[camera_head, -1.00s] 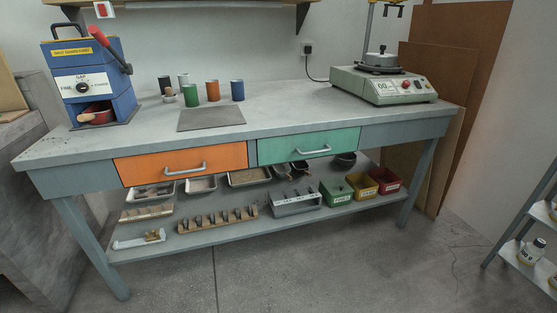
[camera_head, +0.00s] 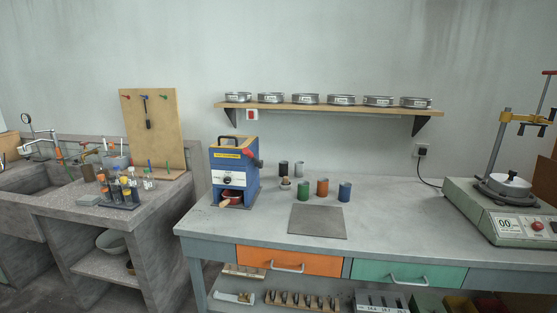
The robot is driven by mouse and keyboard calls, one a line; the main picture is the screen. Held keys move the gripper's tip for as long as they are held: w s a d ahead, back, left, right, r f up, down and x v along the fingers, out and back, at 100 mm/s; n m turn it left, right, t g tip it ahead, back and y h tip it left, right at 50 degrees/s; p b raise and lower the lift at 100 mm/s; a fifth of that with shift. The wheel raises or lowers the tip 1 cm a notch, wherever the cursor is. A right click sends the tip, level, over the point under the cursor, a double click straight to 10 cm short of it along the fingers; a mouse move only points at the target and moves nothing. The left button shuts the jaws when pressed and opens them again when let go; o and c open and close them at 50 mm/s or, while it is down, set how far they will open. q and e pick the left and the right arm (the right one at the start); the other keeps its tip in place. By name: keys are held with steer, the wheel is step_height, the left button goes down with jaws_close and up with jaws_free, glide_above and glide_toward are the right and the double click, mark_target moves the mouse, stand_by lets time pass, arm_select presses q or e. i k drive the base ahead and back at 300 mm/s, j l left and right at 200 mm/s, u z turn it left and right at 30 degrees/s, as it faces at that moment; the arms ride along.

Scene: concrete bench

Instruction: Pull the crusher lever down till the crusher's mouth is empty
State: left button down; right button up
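The crusher (camera_head: 234,172) is a blue box with a yellow label and a white dial panel, standing at the left end of the grey bench. Its lever (camera_head: 252,155) has a red grip and a dark arm on the crusher's upper right side. A reddish pan (camera_head: 232,198) sits in the opening at the crusher's lower front. The mouth's contents cannot be made out from here. Neither of my grippers is in view.
The bench top (camera_head: 400,215) is clear right of a flat grey plate (camera_head: 317,221). Several coloured cups (camera_head: 322,187) stand beside the crusher. A shelf (camera_head: 330,107) with sieves hangs above. A stone sink counter (camera_head: 60,205) is at left.

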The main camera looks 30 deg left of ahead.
mark_target(247, 152)
steer(key=i+l+u, duration=0.45)
steer(key=l+u, duration=0.25)
steer(key=i+l+u, duration=0.15)
steer(key=l+u, duration=0.25)
steer(key=u, duration=0.45)
